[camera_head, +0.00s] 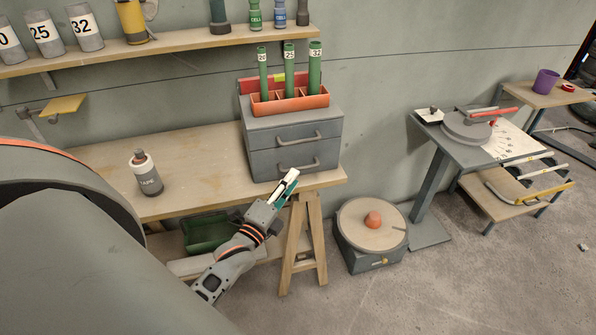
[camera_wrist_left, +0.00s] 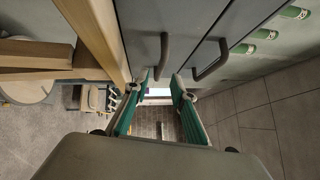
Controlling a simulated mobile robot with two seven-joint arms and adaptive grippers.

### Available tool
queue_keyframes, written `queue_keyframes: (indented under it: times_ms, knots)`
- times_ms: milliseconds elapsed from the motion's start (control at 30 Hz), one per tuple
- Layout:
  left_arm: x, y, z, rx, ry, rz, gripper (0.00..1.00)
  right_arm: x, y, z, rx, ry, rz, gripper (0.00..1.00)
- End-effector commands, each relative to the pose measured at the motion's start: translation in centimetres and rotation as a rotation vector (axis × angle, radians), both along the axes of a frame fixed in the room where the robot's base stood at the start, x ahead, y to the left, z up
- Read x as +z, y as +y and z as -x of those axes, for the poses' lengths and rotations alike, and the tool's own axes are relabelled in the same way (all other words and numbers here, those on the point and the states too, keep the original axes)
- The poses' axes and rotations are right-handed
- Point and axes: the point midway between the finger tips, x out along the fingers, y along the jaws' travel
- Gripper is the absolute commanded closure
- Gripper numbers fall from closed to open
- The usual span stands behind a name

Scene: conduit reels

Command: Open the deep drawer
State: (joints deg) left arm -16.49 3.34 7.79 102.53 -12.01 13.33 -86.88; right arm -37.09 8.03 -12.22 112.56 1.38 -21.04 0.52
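A grey drawer unit (camera_head: 262,160) stands on the workbench with two closed drawers. Its upper handle (camera_head: 297,141) and lower handle (camera_head: 299,167) are grey bars. My left gripper (camera_head: 287,185) is just in front of the bench edge, below the lower handle. In the left wrist view the gripper (camera_wrist_left: 157,88) is open, its green-padded fingers apart and nothing between them. The lower handle (camera_wrist_left: 164,56) lies ahead, roughly in line with the gap; the upper handle (camera_wrist_left: 209,62) is to its right. I see no contact. My right gripper is not in view.
An orange tray (camera_head: 290,103) with green tubes sits on the unit. A labelled bottle (camera_head: 146,174) stands on the bench (camera_head: 205,150). A trestle leg (camera_head: 303,240) is beside my left arm. A round-topped reel box (camera_head: 371,230) stands on the floor to the right.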

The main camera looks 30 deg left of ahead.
Motion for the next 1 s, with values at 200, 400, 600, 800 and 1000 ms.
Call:
queue_keyframes:
  times_ms: [200, 400, 600, 800, 1000]
  knots:
    - [0.5, 0.2, -3.1, 0.0, 0.0, 0.002, 0.75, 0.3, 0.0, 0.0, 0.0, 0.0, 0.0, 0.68]
    - [0.5, 0.3, -4.3, 0.0, 0.002, 0.002, 0.75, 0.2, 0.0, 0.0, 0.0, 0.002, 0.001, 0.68]
    - [0.5, 0.3, -4.3, -0.001, 0.002, 0.002, 0.75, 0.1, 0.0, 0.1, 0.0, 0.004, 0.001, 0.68]
    - [0.5, 0.3, -4.3, -0.001, 0.002, 0.002, 1.0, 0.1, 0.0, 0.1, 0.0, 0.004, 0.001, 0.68]
    - [0.5, 0.2, -4.2, 0.0, 0.003, 0.003, 1.0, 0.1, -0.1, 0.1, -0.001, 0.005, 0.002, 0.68]
